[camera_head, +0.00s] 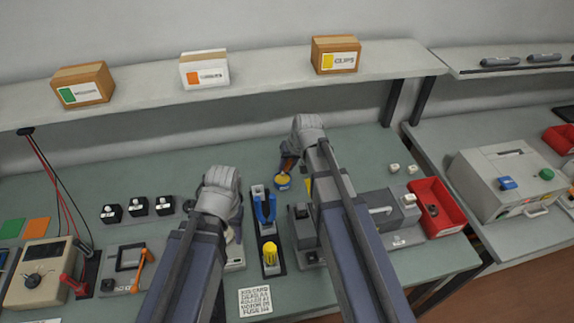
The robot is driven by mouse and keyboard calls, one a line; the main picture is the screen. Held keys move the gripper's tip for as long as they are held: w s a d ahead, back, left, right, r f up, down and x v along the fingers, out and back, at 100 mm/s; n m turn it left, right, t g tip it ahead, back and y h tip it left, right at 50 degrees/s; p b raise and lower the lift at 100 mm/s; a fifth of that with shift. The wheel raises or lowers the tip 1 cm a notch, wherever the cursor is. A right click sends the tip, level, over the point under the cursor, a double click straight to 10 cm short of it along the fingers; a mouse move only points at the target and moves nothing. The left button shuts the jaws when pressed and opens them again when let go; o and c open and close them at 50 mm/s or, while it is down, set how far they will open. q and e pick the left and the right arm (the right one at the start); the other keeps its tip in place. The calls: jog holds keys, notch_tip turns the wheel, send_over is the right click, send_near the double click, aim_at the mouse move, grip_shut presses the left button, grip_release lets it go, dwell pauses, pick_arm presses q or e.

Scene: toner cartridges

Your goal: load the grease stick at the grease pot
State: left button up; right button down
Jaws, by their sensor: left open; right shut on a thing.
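My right gripper (293,151) is shut on the grease stick (288,164), of which only a small reddish-brown part shows above the pot. I cannot tell whether the stick touches the grease. My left gripper (233,212) is open over the bench, left of the tool stand. Its fingertips are partly hidden by the hand.
A red bin (440,207) is on the right, a meter (38,273) on the left. The shelf (250,88) with boxes hangs behind.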

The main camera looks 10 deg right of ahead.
jog(key=shift+r+p, duration=2.3)
jog(key=shift+r, duration=0.3)
notch_tip(320, 180, up, 7)
jog(key=p, duration=0.6)
jog(key=shift+f+p, duration=0.2)
jog(key=shift+p, duration=0.1)
jog(key=shift+r+p, duration=0.4)
notch_tip(320, 180, down, 8)
jog(key=b, duration=0.7)
jog(key=shift+r+b, duration=0.15)
jog(key=shift+b, duration=0.2)
jog(key=shift+r, duration=0.1)
